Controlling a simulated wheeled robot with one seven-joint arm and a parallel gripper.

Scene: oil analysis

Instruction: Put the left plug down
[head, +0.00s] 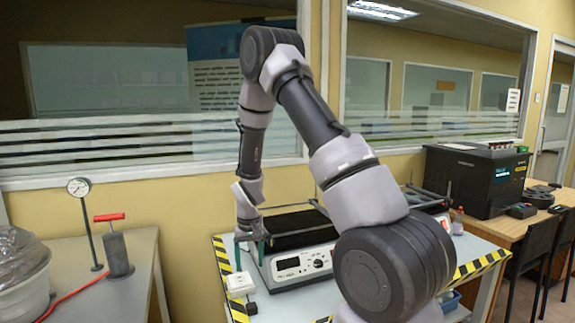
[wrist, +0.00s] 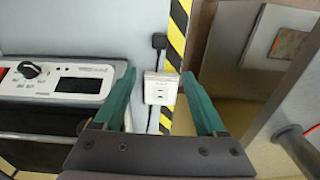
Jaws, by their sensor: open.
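A small black piece that looks like the plug (wrist: 158,41) lies on the table beside a white socket box (wrist: 160,88), near the striped edge. In the head view the black plug (head: 250,308) is just in front of the socket box (head: 240,284). My gripper (head: 250,247) has green fingers and is open above the table, behind the box. In the wrist view my gripper (wrist: 160,100) shows nothing held, with the box seen between its fingers and the plug beyond their tips. The plug's prongs cannot be made out.
A white-fronted instrument (head: 300,264) with a knob and display stands close beside my gripper. Yellow-black tape (head: 222,262) marks the table edge. A side bench (head: 145,245) with a gauge and red-handled pump is at left. A black analyser (head: 475,180) stands at right.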

